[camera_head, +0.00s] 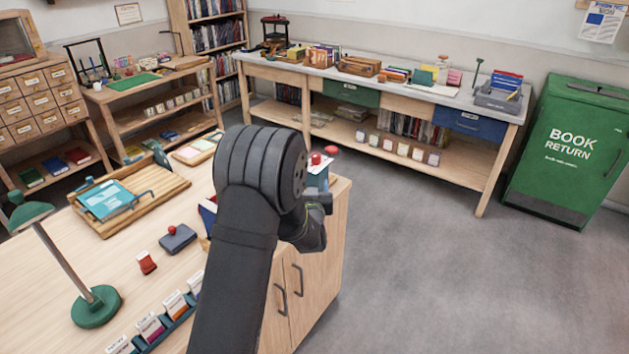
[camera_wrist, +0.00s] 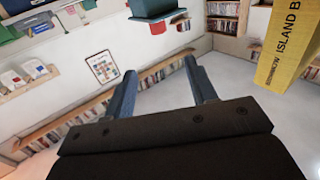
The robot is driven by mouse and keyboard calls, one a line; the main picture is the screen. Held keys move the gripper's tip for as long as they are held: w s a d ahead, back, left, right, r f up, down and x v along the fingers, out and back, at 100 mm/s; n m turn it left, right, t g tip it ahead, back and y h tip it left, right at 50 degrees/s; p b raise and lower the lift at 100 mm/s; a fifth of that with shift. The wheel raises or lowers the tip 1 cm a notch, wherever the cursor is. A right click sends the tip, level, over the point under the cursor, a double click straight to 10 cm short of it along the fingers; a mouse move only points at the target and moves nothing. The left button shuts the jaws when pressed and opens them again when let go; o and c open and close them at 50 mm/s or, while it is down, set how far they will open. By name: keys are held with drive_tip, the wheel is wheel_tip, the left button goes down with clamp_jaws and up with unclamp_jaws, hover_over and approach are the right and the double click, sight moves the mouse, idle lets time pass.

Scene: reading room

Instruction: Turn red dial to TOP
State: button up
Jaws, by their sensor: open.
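I cannot clearly make out a red dial with a TOP mark in either view. In the head view two small red round parts show just right of my arm: a red knob (camera_head: 316,158) above a white and blue object, and a red rounded piece (camera_head: 333,151) beside it. Which of them is a dial, I cannot tell. My arm hides part of the desk there. My gripper (camera_wrist: 159,68) shows in the wrist view with its two blue-grey fingers apart and nothing between them.
The wooden desk (camera_head: 55,268) carries a green lamp (camera_head: 96,306), a wooden tray (camera_head: 160,184), a grey stamp-like object (camera_head: 178,239) and a row of cards. A yellow book (camera_wrist: 284,45) is close at right in the wrist view. Open floor (camera_head: 420,260) lies right of the desk.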

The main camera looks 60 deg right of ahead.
drive_tip(key=n, duration=0.4)
drive_tip(key=n+y, duration=0.6)
drive_tip(key=n, duration=2.8)
approach(317, 158)
drive_tip(key=x, duration=1.1)
drive_tip(key=shift+w+d+f, duration=0.1)
drive_tip(key=shift+w+d, duration=0.15)
drive_tip(key=shift+c, duration=0.4)
